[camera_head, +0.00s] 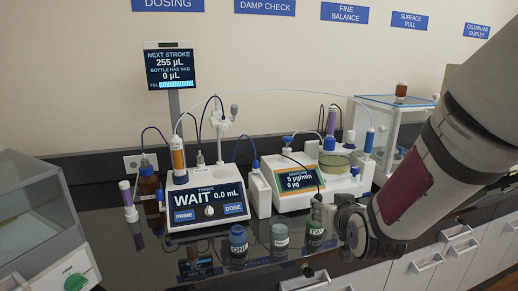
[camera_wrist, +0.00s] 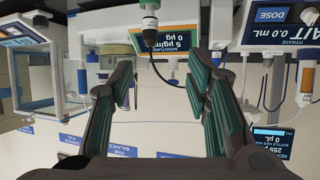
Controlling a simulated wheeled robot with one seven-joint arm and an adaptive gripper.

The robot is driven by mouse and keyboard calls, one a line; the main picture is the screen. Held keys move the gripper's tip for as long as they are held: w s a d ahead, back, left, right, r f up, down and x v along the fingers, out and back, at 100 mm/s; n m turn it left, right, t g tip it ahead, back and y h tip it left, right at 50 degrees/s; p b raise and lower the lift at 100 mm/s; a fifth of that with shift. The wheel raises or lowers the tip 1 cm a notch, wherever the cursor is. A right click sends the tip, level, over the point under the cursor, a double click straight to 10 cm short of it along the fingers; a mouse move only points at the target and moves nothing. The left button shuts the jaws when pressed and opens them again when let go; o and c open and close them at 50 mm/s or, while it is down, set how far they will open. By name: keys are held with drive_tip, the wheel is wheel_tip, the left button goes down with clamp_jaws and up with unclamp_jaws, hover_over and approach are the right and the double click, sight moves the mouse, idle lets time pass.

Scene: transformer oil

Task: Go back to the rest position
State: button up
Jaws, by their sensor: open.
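My gripper (camera_head: 328,212) is at the right of the bench in the head view, beside the moisture meter (camera_head: 297,183) and close above a dark green bottle (camera_head: 314,236). My arm reaches in from the right edge. In the wrist view, which is upside down, the two fingers of my gripper (camera_wrist: 160,78) are spread apart with nothing between them. The moisture meter's screen (camera_wrist: 163,42) shows beyond them, with a black plug and cable in front. Whether a finger touches the bottle cannot be told.
Two more bottles, dark blue (camera_head: 238,246) and grey-teal (camera_head: 280,239), stand at the bench front. The titrator (camera_head: 206,203) reads WAIT, 0.0 mL. A sign screen (camera_head: 170,68) stands behind it. A glass balance case (camera_head: 385,125) is at the back right; another glass case (camera_head: 40,225) is front left.

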drive_tip(key=s+d+r+g, duration=0.1)
drive_tip(key=s+r+g, duration=0.2)
drive_tip(key=s, duration=1.2)
drive_tip(key=s+d+r+g, duration=0.1)
drive_tip(key=s+r+g, duration=0.3)
drive_tip(key=s, duration=1.1)
drive_tip(key=shift+s+r+g, duration=0.15)
drive_tip(key=shift+r+g, duration=0.05)
drive_tip(key=shift+g, duration=0.4)
